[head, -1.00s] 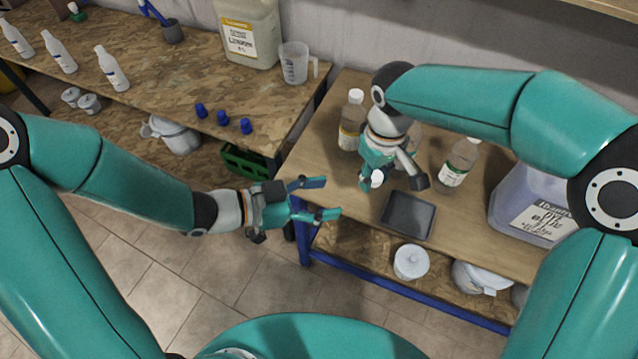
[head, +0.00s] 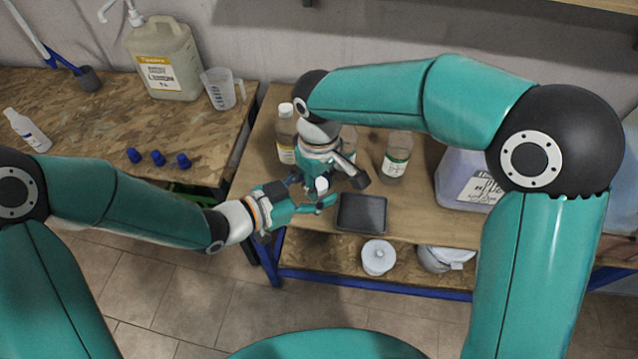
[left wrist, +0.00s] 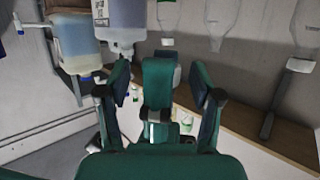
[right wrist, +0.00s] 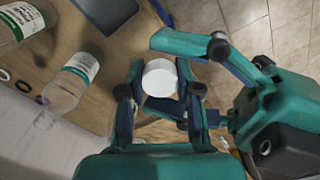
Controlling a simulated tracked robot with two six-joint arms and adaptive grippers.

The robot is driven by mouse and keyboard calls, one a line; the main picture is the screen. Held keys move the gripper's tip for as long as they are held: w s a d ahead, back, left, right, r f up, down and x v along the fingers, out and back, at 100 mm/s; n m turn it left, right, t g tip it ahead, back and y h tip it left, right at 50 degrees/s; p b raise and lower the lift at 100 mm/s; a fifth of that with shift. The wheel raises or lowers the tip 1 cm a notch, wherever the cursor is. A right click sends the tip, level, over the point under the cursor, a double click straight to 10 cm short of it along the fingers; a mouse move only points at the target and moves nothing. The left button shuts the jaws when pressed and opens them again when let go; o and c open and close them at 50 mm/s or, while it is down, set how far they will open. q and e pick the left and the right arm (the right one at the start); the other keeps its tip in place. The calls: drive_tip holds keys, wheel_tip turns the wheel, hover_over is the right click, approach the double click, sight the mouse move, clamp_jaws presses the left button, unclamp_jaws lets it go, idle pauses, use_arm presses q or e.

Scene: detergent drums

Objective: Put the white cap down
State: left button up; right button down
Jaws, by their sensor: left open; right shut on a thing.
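The white cap (head: 322,184) is held above the front of the right-hand table; it also shows between the fingers in the right wrist view (right wrist: 160,78). My right gripper (head: 320,181) is shut on it. My left gripper (head: 312,194) is open and close beside it, its two fingers reaching to either side of the cap and the right gripper's tips in the right wrist view. I cannot tell whether they touch. In the left wrist view, the right gripper (left wrist: 160,85) shows between the left fingers.
A dark tray (head: 362,213) lies just right of the grippers. Behind stand a white-capped bottle (head: 286,140), another bottle (head: 396,155) and a large purple container (head: 465,188).

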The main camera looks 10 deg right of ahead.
use_arm(q)
drive_tip(key=shift+w+d+f, duration=0.15)
drive_tip(key=shift+w+d, duration=0.05)
drive_tip(key=shift+d, duration=0.25)
drive_tip(key=c, duration=1.2)
drive_tip(key=shift+s, duration=0.1)
use_arm(e)
drive_tip(key=c, duration=0.7)
unclamp_jaws()
